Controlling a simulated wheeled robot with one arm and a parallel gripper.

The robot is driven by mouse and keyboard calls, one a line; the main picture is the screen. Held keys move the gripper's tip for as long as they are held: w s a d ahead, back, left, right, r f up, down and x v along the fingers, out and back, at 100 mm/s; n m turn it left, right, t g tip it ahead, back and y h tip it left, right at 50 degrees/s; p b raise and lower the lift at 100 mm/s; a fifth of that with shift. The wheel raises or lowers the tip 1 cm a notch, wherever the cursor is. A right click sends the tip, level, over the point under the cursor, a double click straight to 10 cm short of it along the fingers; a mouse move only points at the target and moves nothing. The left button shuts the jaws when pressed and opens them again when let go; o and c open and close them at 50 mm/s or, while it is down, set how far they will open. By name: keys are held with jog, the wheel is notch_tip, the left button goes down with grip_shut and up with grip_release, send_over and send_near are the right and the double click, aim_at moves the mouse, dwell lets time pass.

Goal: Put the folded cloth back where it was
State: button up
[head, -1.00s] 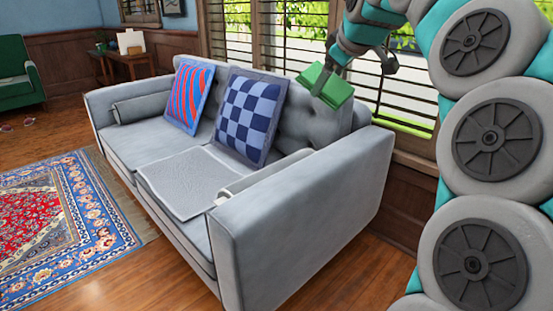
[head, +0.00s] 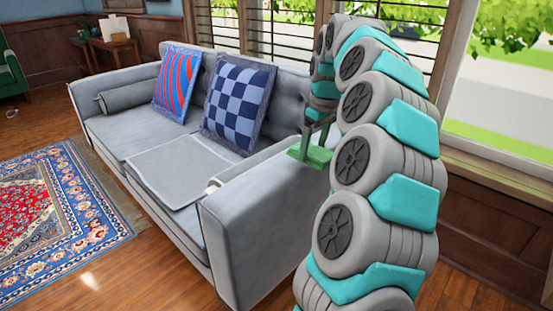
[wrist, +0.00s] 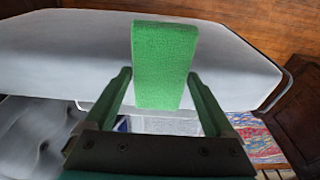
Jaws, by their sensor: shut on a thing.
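The folded cloth is a green, flat rectangular block (head: 309,154), over the top of the grey sofa's near right armrest (head: 262,185). My gripper (head: 318,134) is above it, pointing down and shut on it. In the wrist view the green cloth (wrist: 165,62) stands out beyond the two fingers of my gripper (wrist: 160,82), with the pale armrest (wrist: 80,50) behind it. I cannot tell whether the cloth touches the armrest. My arm hides the armrest's far right end.
A grey throw (head: 175,168) lies on the sofa seat. A checked blue cushion (head: 238,108) and a red-and-blue cushion (head: 176,83) lean on the backrest. A patterned rug (head: 55,215) lies in front. Windows (head: 500,90) are behind my arm. Wooden floor is open at front.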

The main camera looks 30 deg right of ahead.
send_over(275, 169)
jog(key=shift+s+d+f+p, duration=0.2)
jog(key=shift+s+f+p, duration=0.1)
jog(key=shift+f+p, duration=0.15)
jog(key=shift+f, duration=1.75)
jog(key=shift+f, duration=0.1)
jog(key=o, duration=0.9)
notch_tip(275, 169, up, 12)
jog(key=s, duration=0.1)
jog(key=shift+s+d, duration=0.25)
jog(key=shift+s, duration=0.05)
